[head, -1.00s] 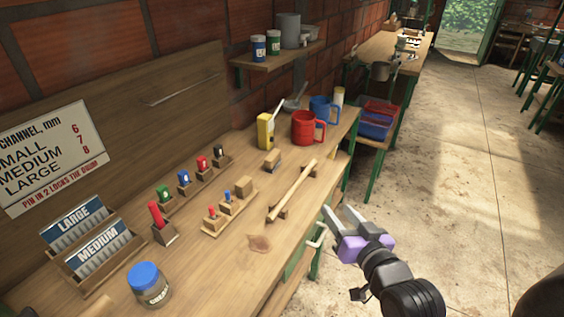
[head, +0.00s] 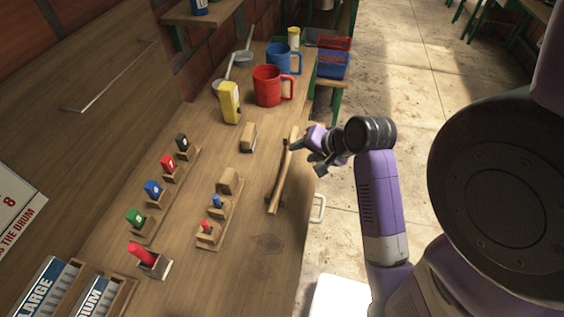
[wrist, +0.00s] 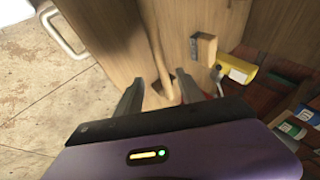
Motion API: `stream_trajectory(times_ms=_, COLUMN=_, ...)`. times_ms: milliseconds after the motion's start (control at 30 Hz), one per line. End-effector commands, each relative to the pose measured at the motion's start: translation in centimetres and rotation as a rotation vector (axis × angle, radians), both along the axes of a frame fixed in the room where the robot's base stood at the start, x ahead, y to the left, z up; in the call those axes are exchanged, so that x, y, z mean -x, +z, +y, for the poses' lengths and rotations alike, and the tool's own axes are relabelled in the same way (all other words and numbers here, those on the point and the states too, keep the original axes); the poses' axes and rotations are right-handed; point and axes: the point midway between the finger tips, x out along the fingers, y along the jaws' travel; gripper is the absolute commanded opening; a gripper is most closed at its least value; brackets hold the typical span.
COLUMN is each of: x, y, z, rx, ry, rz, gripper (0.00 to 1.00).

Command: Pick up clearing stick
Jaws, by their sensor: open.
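The clearing stick (head: 281,178) is a pale wooden rod lying on small wooden rests near the right edge of the workbench (head: 262,243). My gripper (head: 299,147) is at the far part of the stick, beside or over it. In the wrist view my gripper (wrist: 172,92) has its two dark fingers apart, and the stick (wrist: 161,62) runs between them in the picture. I cannot tell whether the fingers touch the stick.
A red mug (head: 267,86), blue mug (head: 283,57) and yellow box (head: 229,102) stand beyond the stick. A wooden block (head: 248,137) and small holders with coloured pegs (head: 217,212) are to its left. A metal handle (head: 319,208) sticks out from the bench front.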

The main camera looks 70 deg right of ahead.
Motion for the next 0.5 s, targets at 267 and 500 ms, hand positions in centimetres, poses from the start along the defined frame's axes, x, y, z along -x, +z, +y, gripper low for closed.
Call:
stream_trajectory(times_ms=267, x=-1.6, y=-2.1, z=-0.9, rx=0.0, ry=0.0, rz=-0.001, gripper=0.45)
stream_trajectory(times_ms=500, x=-3.6, y=-4.5, z=-2.0, rx=0.001, ry=-0.002, rz=-0.001, gripper=0.45)
